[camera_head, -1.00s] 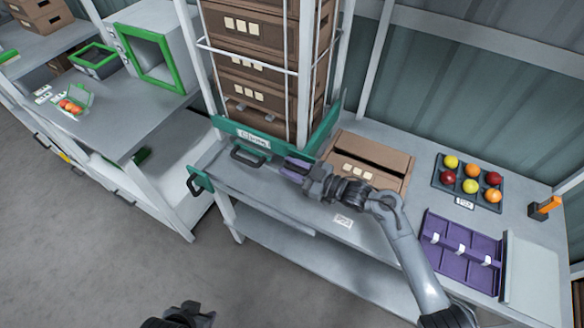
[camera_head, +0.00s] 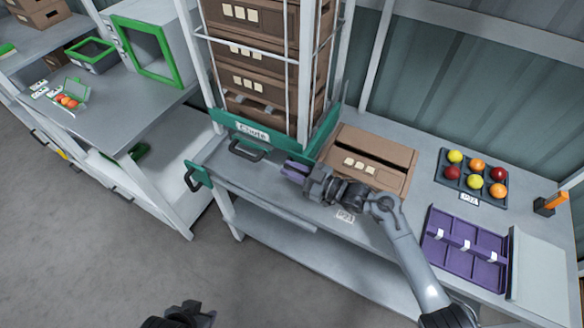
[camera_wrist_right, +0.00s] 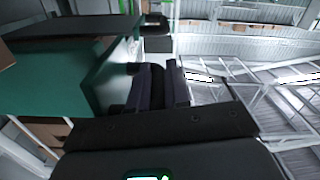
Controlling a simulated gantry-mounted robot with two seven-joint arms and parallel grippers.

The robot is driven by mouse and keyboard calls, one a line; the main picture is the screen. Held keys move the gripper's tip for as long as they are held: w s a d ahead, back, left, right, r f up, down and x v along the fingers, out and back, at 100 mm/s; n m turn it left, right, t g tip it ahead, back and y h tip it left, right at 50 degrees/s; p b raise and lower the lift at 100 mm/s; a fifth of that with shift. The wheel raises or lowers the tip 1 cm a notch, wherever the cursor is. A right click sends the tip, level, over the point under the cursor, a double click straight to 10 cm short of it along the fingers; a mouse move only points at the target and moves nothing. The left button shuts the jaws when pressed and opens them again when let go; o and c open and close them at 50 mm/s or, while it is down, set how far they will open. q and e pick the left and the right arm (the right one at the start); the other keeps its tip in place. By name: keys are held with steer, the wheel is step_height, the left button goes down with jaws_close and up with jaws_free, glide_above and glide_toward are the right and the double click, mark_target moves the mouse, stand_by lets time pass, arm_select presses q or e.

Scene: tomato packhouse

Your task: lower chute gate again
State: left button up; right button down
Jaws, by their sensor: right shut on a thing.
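The chute gate (camera_head: 225,118) is a teal panel labelled "Chute" in front of the stacked brown crates, with a black handle (camera_head: 247,151) on its face.
A brown carton (camera_head: 350,176) lies just right of my right gripper. A tray of coloured balls (camera_head: 440,175), a purple divided tray (camera_head: 452,262) and a pale board (camera_head: 540,270) occupy the table's right. Another teal piece with a black handle (camera_head: 193,178) is at the left corner.

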steer(key=c, duration=1.4)
jaws_free()
steer(key=shift+r, duration=0.15)
steer(key=shift+d, duration=0.1)
steer(key=p+v, duration=0.1)
steer(key=v, duration=0.9)
steer(key=shift+s+d, duration=0.15)
steer(key=shift+d, duration=0.2)
